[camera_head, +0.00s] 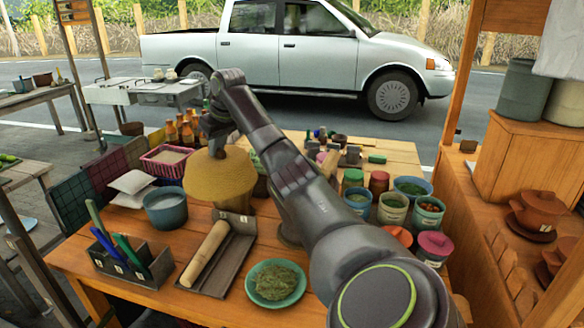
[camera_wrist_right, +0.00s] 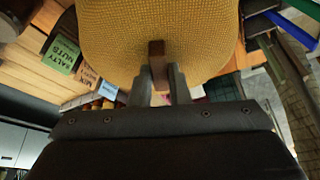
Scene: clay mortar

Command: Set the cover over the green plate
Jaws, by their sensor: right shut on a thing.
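The cover (camera_head: 221,180) is a yellow woven dome with a brown knob on top. My right gripper (camera_head: 217,140) is shut on the knob, and the cover hangs upright beneath it, towards the back left of the table. In the right wrist view the two fingers (camera_wrist_right: 160,85) pinch the knob, with the woven cover (camera_wrist_right: 160,35) beyond them. The green plate (camera_head: 251,283) holds a heap of green herbs and sits uncovered near the table's front edge, to the right and nearer than the cover. I cannot tell how high the cover is. My left gripper is out of view.
A tray with a rolling pin (camera_head: 205,252) lies between cover and plate. Left are a blue bucket (camera_head: 167,208), a dark utensil box (camera_head: 132,268) and a pink basket (camera_head: 166,161). Several jars, including a pink-lidded one (camera_head: 434,246), stand right, beyond my right arm.

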